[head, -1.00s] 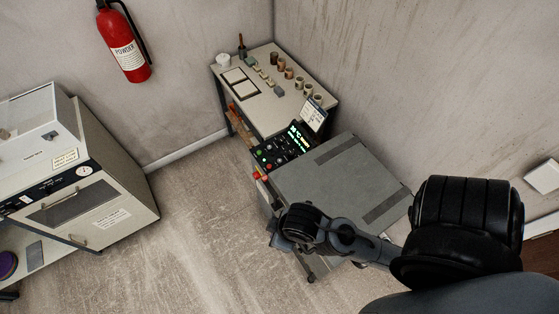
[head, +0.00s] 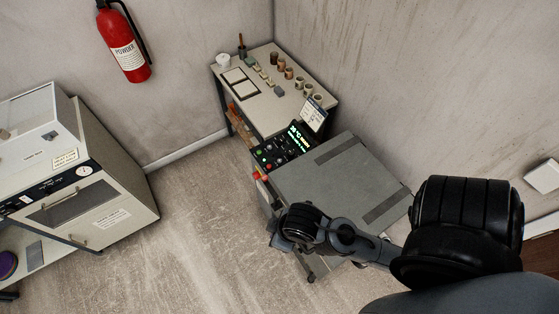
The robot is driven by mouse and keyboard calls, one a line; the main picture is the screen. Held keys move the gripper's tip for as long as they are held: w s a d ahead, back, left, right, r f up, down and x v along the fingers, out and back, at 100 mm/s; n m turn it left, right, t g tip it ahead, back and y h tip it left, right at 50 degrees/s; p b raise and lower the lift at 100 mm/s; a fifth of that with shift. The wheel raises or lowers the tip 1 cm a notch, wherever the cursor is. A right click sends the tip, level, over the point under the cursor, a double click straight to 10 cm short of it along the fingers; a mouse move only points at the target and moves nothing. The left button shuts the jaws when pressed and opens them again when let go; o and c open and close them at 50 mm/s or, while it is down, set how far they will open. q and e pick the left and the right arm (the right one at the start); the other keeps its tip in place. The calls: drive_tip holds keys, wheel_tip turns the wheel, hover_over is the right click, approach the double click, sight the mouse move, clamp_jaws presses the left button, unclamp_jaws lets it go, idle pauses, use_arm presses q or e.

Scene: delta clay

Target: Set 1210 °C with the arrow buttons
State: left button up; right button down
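The control panel (head: 270,155) is a dark sloped face with green and red buttons on the far left part of a grey cabinet (head: 335,185). Its lit green display (head: 298,134) seems to show a low temperature figure in °C, too small to read surely. The arrow buttons are too small to tell apart. My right arm comes in from the lower right, over the cabinet's front. Its gripper (head: 281,241) is at the cabinet's near left edge, apart from the panel; its fingers are too dark and small to judge. My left gripper is not in view.
A card (head: 313,113) stands behind the display. A bench (head: 262,105) with small cups and tiles is behind the cabinet. A kiln-like white unit (head: 105,195) stands at left. A red fire extinguisher (head: 124,45) hangs on the wall. Open floor (head: 190,230) lies between the units.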

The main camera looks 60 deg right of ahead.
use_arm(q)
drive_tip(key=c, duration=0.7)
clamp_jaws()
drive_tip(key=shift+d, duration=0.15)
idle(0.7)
